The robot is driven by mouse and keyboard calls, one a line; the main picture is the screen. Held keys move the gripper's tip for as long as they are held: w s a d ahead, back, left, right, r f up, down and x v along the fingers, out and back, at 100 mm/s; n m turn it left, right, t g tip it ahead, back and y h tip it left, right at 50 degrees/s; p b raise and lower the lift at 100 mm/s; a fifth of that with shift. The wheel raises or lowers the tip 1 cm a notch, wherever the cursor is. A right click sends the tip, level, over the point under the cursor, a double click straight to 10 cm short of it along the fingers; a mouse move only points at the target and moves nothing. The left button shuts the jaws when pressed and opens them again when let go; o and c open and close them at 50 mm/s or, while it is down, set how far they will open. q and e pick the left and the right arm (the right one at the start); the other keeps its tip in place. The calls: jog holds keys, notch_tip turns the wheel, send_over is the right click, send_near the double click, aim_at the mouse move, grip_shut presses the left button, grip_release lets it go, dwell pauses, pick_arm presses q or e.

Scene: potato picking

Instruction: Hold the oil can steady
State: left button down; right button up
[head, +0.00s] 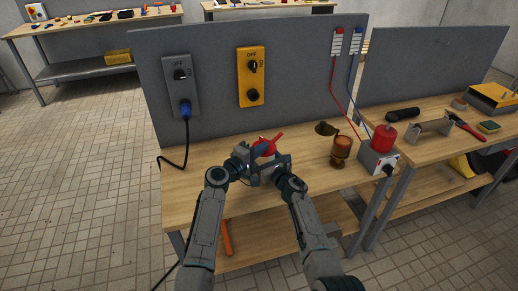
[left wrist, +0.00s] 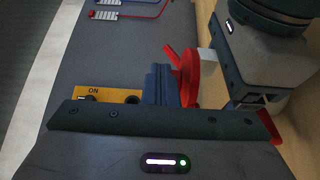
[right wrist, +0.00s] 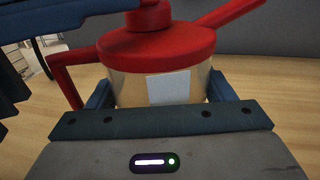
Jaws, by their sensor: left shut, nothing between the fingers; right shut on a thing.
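The oil can (right wrist: 160,45) has a red top, a red spout, a red handle and a pale body with a white label. In the right wrist view my right gripper (right wrist: 160,98) is shut on its body, one finger on each side. The can looks upright. In the head view its red top (head: 268,146) shows between my two hands, which hide its body. My left gripper (head: 262,149) is shut and empty, close beside the top of the can. In the left wrist view its closed blue fingers (left wrist: 160,84) overlap the red can (left wrist: 187,72); contact is unclear.
A grey panel with a grey switch box (head: 181,85) and a yellow switch box (head: 250,76) stands behind the workbench (head: 205,190). A brown pot (head: 342,148) and a box with a red top (head: 380,155) stand to the right. The bench's left part is clear.

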pick_arm(q)
jog(key=shift+s+d, duration=0.1)
jog(key=shift+d, duration=0.45)
pick_arm(e)
jog(key=shift+s+a, duration=0.15)
jog(key=shift+a, duration=0.3)
jog(key=shift+d, duration=0.25)
pick_arm(q)
jog(key=v, duration=1.2)
jog(key=shift+a, duration=0.25)
pick_arm(e)
jog(key=o, duration=1.3)
jog(key=shift+o, duration=0.2)
jog(key=shift+d, duration=0.1)
